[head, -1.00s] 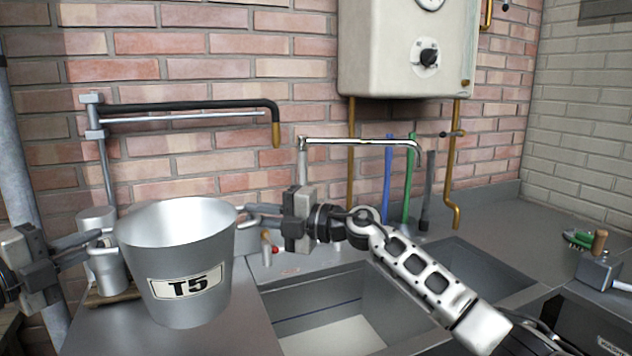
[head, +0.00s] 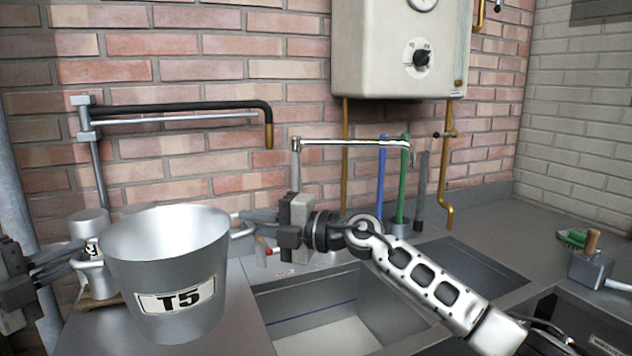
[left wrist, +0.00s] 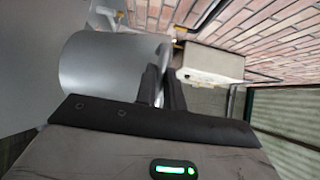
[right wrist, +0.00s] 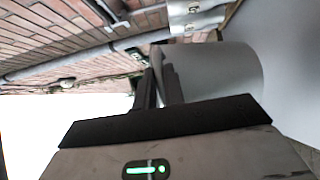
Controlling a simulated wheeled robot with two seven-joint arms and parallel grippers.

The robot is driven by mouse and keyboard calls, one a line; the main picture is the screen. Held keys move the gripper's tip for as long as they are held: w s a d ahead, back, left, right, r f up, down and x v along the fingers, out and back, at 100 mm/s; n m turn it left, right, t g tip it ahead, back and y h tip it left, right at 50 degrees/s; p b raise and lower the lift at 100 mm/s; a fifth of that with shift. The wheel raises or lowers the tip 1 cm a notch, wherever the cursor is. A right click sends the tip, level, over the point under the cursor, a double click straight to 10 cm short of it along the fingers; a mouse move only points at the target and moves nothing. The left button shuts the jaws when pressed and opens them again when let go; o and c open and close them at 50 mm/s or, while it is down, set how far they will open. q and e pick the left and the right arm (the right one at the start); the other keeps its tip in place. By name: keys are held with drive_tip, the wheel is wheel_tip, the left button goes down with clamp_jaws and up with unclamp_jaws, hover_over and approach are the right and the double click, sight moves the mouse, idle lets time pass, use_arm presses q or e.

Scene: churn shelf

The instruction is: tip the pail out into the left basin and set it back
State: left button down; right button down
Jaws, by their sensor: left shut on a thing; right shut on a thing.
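The grey metal pail (head: 165,265) with a T5 label hangs upright between my two grippers, left of the basins. My left gripper (head: 75,265) is shut on the pail's left side, where a handle shows. My right gripper (head: 243,222) is shut on the handle at the pail's right side. The pail also shows in the left wrist view (left wrist: 100,70) and the right wrist view (right wrist: 222,75). What lies inside the pail is hidden below its rim. The left basin (head: 385,300) is right of the pail, with a pale bottom.
A second basin (head: 495,270) lies to the right. A tap (head: 350,143) reaches over the basins, and a black-sleeved pipe arm (head: 190,106) stands behind the pail. A metal can (head: 92,225) stands behind the pail. A brush (head: 573,238) and a grey block (head: 590,268) sit at the right.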

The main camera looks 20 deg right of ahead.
use_arm(q)
drive_tip(key=shift+s+d, duration=0.1)
drive_tip(key=shift+d, duration=0.1)
use_arm(e)
drive_tip(key=shift+s+a, duration=0.1)
drive_tip(key=shift+a, duration=0.1)
